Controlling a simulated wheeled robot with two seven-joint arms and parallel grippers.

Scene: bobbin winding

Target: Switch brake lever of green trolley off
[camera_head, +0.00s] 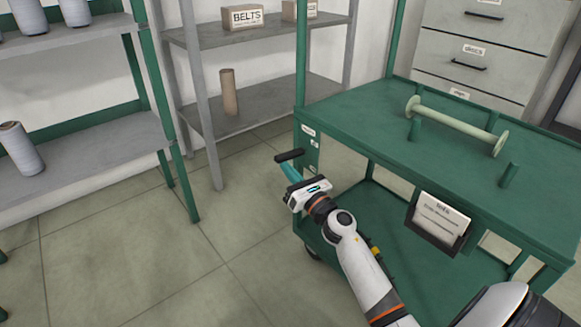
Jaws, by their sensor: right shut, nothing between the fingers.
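The green trolley (350,118) stands at the right, with an upper deck and a lower deck. A dark brake lever (289,155) sticks out at its left front corner, near the upper deck's edge. My right gripper (287,170) is shut and empty, with its teal fingertips just below the lever. I cannot tell whether the fingertips touch it. My right arm reaches up from the bottom right and hides part of the lower deck. My left gripper is not in view.
A pale bobbin (455,124) lies on the trolley's upper deck. A card holder (438,224) hangs on its front side. Grey shelves (75,160) with spools stand at the left, and a drawer cabinet (480,50) stands behind. The floor (130,260) at the lower left is clear.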

